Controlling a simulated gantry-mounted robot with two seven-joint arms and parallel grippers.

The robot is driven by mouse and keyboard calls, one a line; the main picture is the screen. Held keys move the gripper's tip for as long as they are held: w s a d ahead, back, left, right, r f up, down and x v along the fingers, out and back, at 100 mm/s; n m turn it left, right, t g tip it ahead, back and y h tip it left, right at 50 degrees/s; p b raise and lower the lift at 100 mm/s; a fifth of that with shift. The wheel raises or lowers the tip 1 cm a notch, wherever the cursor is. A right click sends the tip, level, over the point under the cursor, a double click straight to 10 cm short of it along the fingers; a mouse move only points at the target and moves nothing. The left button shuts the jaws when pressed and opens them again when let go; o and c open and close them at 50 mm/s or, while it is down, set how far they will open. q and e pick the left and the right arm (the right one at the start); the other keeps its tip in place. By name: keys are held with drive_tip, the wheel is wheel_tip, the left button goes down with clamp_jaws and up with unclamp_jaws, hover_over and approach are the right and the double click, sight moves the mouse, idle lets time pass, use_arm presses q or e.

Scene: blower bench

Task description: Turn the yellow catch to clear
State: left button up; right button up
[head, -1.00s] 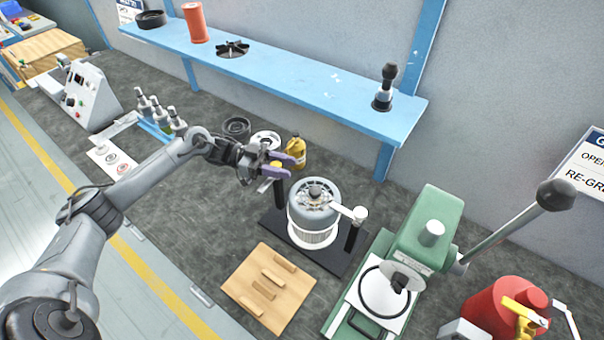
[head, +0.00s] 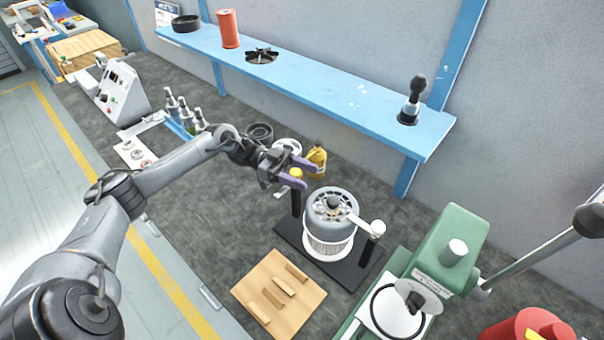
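The yellow catch (head: 296,173) shows as a small yellow cap at the top of a black post, at the left side of the blower fixture. A pale piece (head: 282,193) shows just left of that post; I cannot tell whether it belongs to the catch. My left gripper (head: 299,172) is at the catch, its two purple fingers apart, with the cap showing between them. I cannot tell whether they touch it. The grey blower housing (head: 331,205) sits upright on the black fixture base (head: 344,274). A white arm (head: 360,223) reaches over its right side. My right gripper is out of view.
A yellow bottle (head: 317,160) stands close behind my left fingers. A wooden board (head: 279,294) lies in front, and a green press (head: 446,250) with a long lever stands to the right. A blue shelf (head: 330,85) runs above the back of the bench.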

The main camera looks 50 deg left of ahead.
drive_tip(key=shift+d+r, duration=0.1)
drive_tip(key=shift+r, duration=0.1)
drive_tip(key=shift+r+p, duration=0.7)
drive_tip(key=shift+p, duration=0.2)
use_arm(q)
drive_tip(key=w+d+r+p, duration=0.1)
drive_tip(key=d+r+p, duration=0.1)
drive_tip(key=d+r, duration=0.9)
drive_tip(key=shift+w+d, duration=0.3)
drive_tip(key=shift+w, duration=0.05)
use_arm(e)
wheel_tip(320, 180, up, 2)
